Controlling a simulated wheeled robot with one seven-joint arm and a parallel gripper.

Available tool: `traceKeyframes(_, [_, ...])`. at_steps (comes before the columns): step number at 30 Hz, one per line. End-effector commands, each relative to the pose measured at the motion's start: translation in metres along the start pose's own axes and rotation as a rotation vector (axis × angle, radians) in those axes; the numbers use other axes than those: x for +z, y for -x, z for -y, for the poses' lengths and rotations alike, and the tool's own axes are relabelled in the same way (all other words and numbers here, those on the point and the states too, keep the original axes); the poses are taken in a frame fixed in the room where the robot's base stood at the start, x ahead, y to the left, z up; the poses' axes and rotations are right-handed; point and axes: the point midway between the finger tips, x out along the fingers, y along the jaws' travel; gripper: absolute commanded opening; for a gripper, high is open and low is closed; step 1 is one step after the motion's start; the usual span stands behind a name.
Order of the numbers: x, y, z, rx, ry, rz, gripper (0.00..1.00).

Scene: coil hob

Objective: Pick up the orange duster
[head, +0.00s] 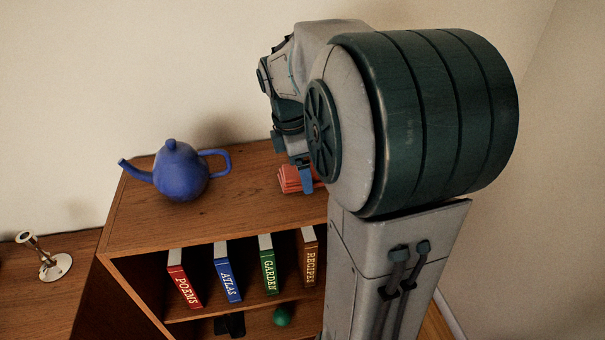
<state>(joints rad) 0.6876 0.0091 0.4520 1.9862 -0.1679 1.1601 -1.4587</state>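The orange duster (290,180) looks like a folded orange-red cloth and lies on top of the wooden bookcase (245,222), near its right part. My gripper (306,180) points down at the duster, with a blue fingertip overlapping it in the head view. I cannot tell whether the fingertip touches the cloth or is in front of it. Only one finger shows clearly, so its opening cannot be judged. My arm hides the right end of the bookcase top and perhaps part of the duster.
A blue teapot (181,172) stands on the bookcase top to the left, with bare wood between it and the duster. Several books, including a red one (184,283), and a green ball (281,316) are on shelves below. A metal candlestick (52,263) is on a lower surface at left.

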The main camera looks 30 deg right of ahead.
Motion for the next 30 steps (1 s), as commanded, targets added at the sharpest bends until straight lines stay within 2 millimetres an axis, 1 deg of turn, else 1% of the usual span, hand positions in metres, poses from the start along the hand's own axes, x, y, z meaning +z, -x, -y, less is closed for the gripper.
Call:
traceKeyframes(1, [0.0,-0.005,0.0,-0.001,0.0,0.0,0.82])
traceKeyframes(3, [0.0,-0.008,0.001,-0.001,0.0,0.0,0.82])
traceKeyframes(9, [0.0,-0.009,0.0,0.001,0.0,0.0,0.82])
traceKeyframes(10, [0.0,-0.009,0.0,0.001,0.0,0.0,0.76])
traceKeyframes(11, [0.0,-0.009,0.0,0.001,0.0,0.0,0.68])
traceKeyframes(12, [0.0,-0.009,0.0,0.001,0.0,0.0,0.57])
traceKeyframes(14, [0.0,-0.009,0.0,0.001,0.0,0.0,0.4])
traceKeyframes(15, [0.0,-0.009,0.0,0.001,0.0,0.0,0.34])
traceKeyframes(25, [0.0,-0.006,0.0,0.001,-0.001,0.0,0.34])
traceKeyframes(28, [0.001,-0.001,-0.001,0.003,-0.001,0.001,0.34])
traceKeyframes(30, [0.002,0.007,-0.001,0.004,-0.001,0.001,0.34])
